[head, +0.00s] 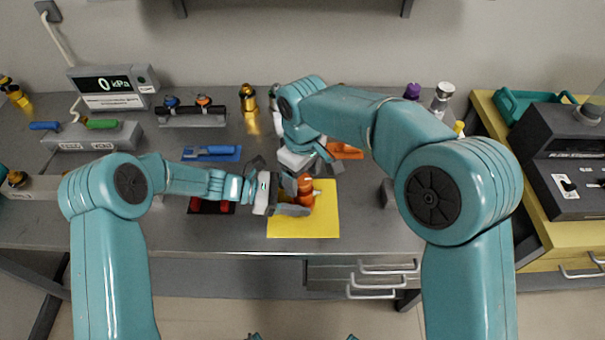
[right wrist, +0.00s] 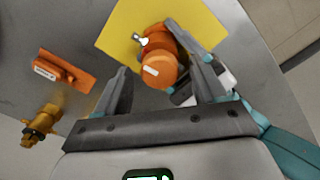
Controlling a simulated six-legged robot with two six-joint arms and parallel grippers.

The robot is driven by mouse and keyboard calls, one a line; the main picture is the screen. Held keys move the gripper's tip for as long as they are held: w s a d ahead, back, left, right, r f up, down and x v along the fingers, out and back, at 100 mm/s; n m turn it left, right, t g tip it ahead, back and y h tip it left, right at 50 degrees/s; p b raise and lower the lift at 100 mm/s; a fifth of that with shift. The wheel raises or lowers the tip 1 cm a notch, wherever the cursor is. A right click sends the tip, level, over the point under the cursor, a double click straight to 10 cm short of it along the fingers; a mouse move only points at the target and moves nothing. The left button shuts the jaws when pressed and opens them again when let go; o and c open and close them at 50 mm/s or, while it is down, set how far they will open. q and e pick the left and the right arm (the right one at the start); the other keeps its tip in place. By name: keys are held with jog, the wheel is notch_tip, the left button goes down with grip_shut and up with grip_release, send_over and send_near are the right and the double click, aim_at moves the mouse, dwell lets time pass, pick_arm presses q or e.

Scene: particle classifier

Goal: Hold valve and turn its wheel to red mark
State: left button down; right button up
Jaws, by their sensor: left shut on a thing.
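The orange valve (head: 305,189) stands on the yellow mat (head: 325,223). It also shows in the right wrist view, where its round orange wheel (right wrist: 160,72) faces the camera with a white mark on it. My left gripper (head: 287,199) is shut on the valve from the left side. My right gripper (head: 306,172) is above the valve, pointing down. In the right wrist view its fingers are spread apart, with the wheel beyond and between them and no clear contact.
A pressure gauge box (head: 112,87) stands at the back left. The mat's front part is clear.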

aim_at(303, 179)
notch_tip(303, 179, up, 12)
dwell(0.6)
pick_arm(q)
jog(key=shift+c, duration=1)
grip_release()
